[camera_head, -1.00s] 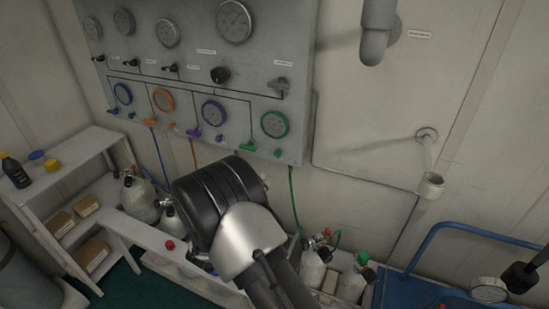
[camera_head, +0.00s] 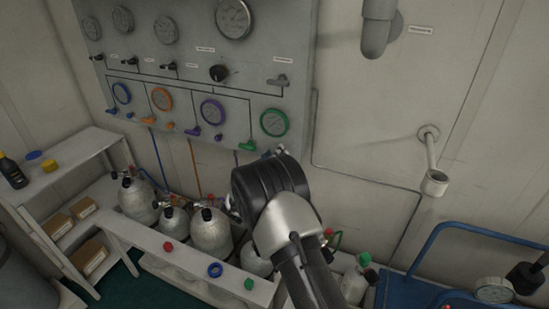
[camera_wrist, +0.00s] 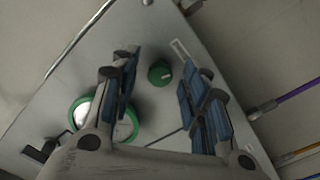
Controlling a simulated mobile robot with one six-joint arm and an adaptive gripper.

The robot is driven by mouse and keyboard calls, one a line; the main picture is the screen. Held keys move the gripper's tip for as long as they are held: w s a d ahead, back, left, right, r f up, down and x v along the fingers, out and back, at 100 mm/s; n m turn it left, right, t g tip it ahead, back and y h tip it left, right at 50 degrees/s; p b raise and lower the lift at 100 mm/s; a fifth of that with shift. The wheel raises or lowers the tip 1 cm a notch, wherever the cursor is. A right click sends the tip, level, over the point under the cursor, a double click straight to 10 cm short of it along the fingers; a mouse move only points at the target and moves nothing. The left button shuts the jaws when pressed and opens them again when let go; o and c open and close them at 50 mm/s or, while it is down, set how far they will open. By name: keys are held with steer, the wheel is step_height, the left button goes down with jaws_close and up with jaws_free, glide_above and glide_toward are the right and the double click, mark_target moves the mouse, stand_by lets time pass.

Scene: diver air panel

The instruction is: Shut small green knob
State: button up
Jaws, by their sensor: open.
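The small green knob (camera_wrist: 160,72) is a round green cap with a pale mark on the panel face. In the wrist view it lies between the two open fingers of my gripper (camera_wrist: 160,60), with a gap on each side. How far the fingertips are from it in depth I cannot tell. In the head view my gripper (camera_head: 274,155) is at the panel's lower right edge, just below the green-rimmed gauge (camera_head: 274,122), and hides the knob. The green gauge also shows in the wrist view (camera_wrist: 82,112), partly behind the left finger.
A green lever handle (camera_head: 247,146) sits left of my gripper on the grey panel (camera_head: 240,75). Purple and orange controls lie further left. Several gas cylinders (camera_head: 210,232) stand below in a white rack. A wall pipe (camera_head: 432,160) is to the right.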

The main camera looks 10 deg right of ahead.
jaws_close()
stand_by(0.5)
